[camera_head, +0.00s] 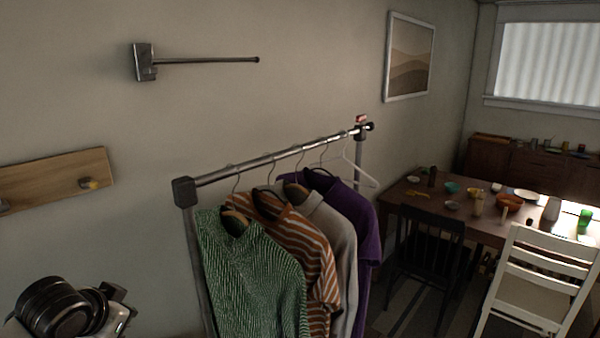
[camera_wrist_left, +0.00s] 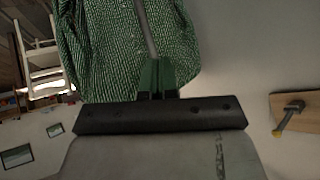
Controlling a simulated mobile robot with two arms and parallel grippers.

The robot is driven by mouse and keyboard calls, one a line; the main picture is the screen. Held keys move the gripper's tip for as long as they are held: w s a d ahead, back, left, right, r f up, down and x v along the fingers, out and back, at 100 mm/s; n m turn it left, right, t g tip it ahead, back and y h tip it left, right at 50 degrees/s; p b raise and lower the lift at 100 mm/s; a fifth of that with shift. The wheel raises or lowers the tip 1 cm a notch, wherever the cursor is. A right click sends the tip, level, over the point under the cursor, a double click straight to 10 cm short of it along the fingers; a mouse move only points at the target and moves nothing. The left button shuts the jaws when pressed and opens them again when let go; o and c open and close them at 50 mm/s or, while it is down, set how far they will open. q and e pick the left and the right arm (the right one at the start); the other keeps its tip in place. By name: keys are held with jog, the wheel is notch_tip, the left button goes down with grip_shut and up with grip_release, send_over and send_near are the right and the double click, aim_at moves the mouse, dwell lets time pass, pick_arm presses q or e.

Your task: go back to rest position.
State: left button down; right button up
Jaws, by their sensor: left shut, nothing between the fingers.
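My left arm shows at the lower left of the head view, to the left of the clothes rack; its fingertips cannot be made out there. In the left wrist view my left gripper (camera_wrist_left: 158,76) is shut and empty, with its fingers together. A green knitted sweater (camera_wrist_left: 118,50) fills the view behind the fingers; I cannot tell whether they touch it. The same green sweater (camera_head: 250,275) hangs at the near end of the rack in the head view. My right gripper is in neither view.
The clothes rack (camera_head: 265,159) also holds an orange striped top (camera_head: 315,245), a grey top (camera_head: 343,240), a purple top (camera_head: 368,225) and an empty white hanger (camera_head: 360,176). A wooden hook board (camera_head: 50,180) is on the wall. A laid table (camera_head: 405,193) and chairs stand at right.

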pick_arm(q)
jog(key=s+d+f+g, duration=0.1)
jog(key=s+d+f, duration=0.3)
jog(key=s+f, duration=0.15)
jog(key=s+d+f+g, duration=0.1)
jog(key=s+d+f, duration=0.3)
jog(key=f, duration=0.3)
jog(key=s+d+f+n+g, duration=0.15)
jog(key=s+f, duration=0.25)
jog(key=s, duration=0.5)
jog(key=s+d+f+n+g, duration=0.1)
jog(key=s+d+f+g, duration=0.15)
jog(key=s, duration=0.55)
notch_tip(320, 180, down, 34)
jog(key=s+b, duration=0.2)
jog(key=b, duration=0.5)
jog(key=s+a+f+b, duration=0.1)
jog(key=s+f+b, duration=0.1)
jog(key=s+f, duration=0.5)
jog(key=s+a+f+g+b, duration=0.1)
jog(key=s+a+f+b, duration=0.1)
jog(key=s+f, duration=0.6)
notch_tip(320, 180, down, 6)
jog(key=shift+s+r+g+b, duration=0.1)
jog(key=shift+s+g+b, duration=0.2)
jog(key=shift+b, duration=0.25)
jog(key=shift+m, duration=0.25)
